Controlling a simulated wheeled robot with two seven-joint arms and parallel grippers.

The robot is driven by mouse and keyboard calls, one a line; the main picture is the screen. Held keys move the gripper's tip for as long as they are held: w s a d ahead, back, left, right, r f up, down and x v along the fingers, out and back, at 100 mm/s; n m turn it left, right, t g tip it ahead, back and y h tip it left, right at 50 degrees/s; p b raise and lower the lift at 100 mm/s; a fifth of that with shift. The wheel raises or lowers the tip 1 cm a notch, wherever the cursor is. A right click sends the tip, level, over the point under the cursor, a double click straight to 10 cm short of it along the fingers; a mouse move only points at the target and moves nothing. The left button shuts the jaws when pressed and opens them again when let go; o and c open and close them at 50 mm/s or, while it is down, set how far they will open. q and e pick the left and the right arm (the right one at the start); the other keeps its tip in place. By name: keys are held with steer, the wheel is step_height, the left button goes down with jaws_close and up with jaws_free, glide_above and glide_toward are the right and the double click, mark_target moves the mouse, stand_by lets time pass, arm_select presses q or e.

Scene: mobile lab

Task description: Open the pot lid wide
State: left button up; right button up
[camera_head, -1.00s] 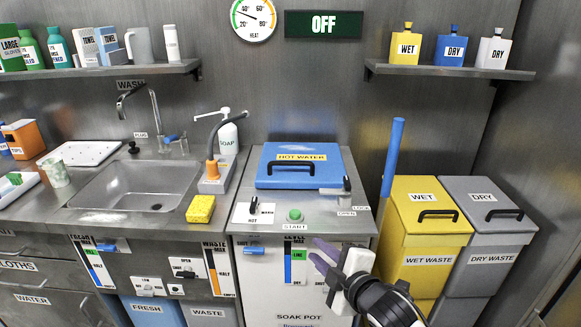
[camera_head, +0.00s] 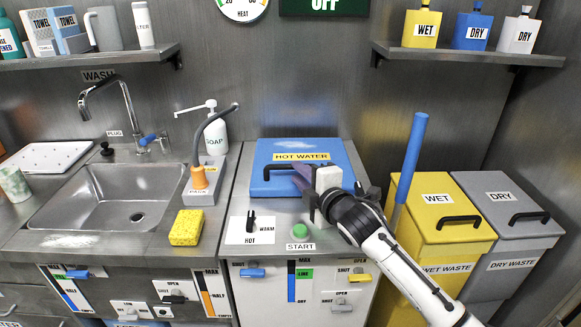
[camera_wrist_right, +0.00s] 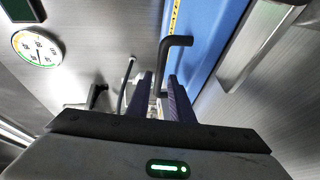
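The blue pot lid (camera_head: 335,152), labelled HOT WATER, lies flat and closed on the counter unit. Its black handle (camera_head: 284,168) runs along the front of the lid; its right part is hidden behind my right gripper. My right gripper (camera_head: 300,176) is at the right part of the handle. In the right wrist view the black handle (camera_wrist_right: 177,41) reaches down between the two purple fingers (camera_wrist_right: 160,82), which stand apart with a gap beside it. The lid's blue surface (camera_wrist_right: 208,50) is to the right there. The lock lever is hidden by my right arm. My left gripper is not in view.
A green START button (camera_head: 300,229) and a HOT/WARM switch (camera_head: 250,222) are in front of the lid. A blue upright rod (camera_head: 413,150) stands right of my wrist. A yellow waste bin (camera_head: 440,240) is further right. A shelf (camera_head: 470,55) hangs above.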

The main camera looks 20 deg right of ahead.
steer(key=shift+b+x, duration=0.3)
steer(key=shift+x, duration=2.45)
jaws_close()
